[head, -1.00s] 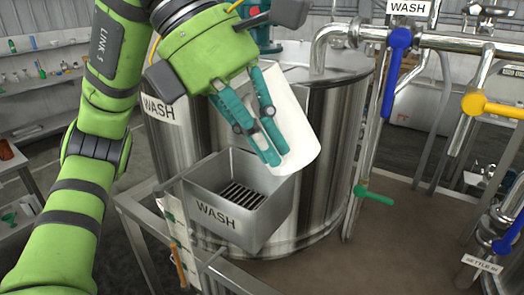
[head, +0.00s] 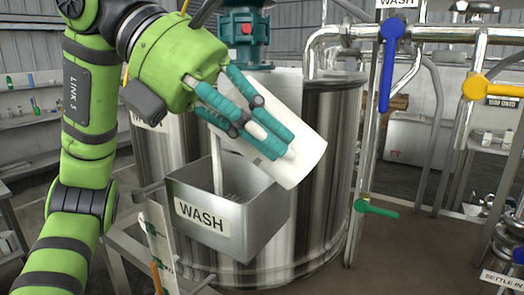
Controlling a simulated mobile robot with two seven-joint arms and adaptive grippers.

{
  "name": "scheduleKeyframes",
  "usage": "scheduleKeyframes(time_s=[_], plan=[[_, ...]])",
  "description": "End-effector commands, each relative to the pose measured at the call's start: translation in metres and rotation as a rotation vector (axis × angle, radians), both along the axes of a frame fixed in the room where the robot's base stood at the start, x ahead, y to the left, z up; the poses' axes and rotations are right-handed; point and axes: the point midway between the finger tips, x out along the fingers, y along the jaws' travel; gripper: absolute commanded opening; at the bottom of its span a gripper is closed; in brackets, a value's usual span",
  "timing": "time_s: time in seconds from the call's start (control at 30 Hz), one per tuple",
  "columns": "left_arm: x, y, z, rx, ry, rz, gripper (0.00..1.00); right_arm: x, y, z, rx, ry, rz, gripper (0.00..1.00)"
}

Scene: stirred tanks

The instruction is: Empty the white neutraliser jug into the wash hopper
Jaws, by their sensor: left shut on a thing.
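The white neutraliser jug (head: 302,133) is held by my left gripper (head: 278,146), whose teal fingers are shut on it. The jug is tipped well over above the wash hopper, with its closed end towards the lower right. Its mouth is hidden behind the fingers. A thin pale stream (head: 217,165) runs down from beneath the gripper into the hopper. The wash hopper (head: 243,228) is an open grey metal box with a WASH label, below the jug. Its grate is only partly visible. My right gripper is not in view.
A large steel tank (head: 325,215) stands close behind the hopper. To the right are pipes with a blue valve handle (head: 387,70), a yellow handle (head: 488,88) and a green handle (head: 375,208). The brown deck (head: 400,250) at the lower right is mostly clear.

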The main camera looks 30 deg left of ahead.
Motion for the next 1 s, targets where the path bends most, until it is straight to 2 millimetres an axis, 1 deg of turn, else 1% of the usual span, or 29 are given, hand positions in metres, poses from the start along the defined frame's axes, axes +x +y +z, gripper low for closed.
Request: scheduleKeyframes(time_s=[0.03, 0.77, 1.0], plan=[[0.000, 0.000, -0.005, -0.026, -0.008, 0.001, 0.00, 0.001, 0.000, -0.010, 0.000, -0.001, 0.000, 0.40], [0.000, 0.003, -0.014, -0.338, -0.099, 0.003, 0.00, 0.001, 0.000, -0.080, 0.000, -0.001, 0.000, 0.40], [-0.002, 0.008, -0.009, -0.467, -0.136, 0.001, 0.00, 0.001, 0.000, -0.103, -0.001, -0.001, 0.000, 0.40]])
